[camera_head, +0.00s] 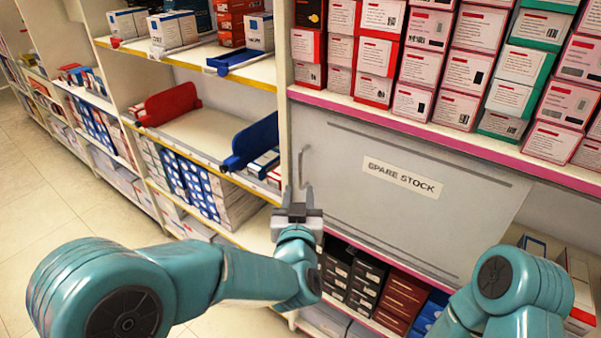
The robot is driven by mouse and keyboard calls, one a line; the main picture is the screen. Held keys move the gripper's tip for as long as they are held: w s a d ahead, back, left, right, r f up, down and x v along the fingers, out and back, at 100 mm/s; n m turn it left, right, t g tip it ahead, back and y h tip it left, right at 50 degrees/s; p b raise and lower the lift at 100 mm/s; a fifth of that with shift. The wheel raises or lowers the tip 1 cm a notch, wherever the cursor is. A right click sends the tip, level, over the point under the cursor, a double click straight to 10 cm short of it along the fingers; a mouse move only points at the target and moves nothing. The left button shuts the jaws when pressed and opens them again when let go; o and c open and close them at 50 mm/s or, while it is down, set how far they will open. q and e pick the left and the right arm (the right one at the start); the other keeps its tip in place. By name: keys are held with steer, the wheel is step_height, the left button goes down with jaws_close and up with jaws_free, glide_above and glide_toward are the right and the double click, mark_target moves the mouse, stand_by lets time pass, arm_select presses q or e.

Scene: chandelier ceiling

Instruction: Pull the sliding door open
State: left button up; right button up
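The grey sliding door (350,200) covers the lower part of the right-hand shelf, below a pink-edged shelf. It bears a white label (402,178) reading "SPARE STOCK". A slim upright metal handle (301,168) is on the door's left side. My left gripper (298,198) is at the lower end of the handle, its two fingers pointing up and spread apart. The handle's lower end appears between the fingers; I cannot tell whether they touch it. My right arm comes in at the lower right, but its gripper is not visible.
Boxes (425,60) fill the shelf above the door. Dark and red boxes (370,285) stand below it. A pale recess (560,222) shows right of the door. Shelves with red (172,104) and blue (255,140) dividers stand left; the tiled floor (35,195) is clear.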

mark_target(301, 172)
arm_select(q)
steer(key=w, duration=0.7)
steer(key=shift+w+d+p, duration=0.2)
steer(key=shift+p, duration=0.2)
jaws_close()
stand_by(0.9)
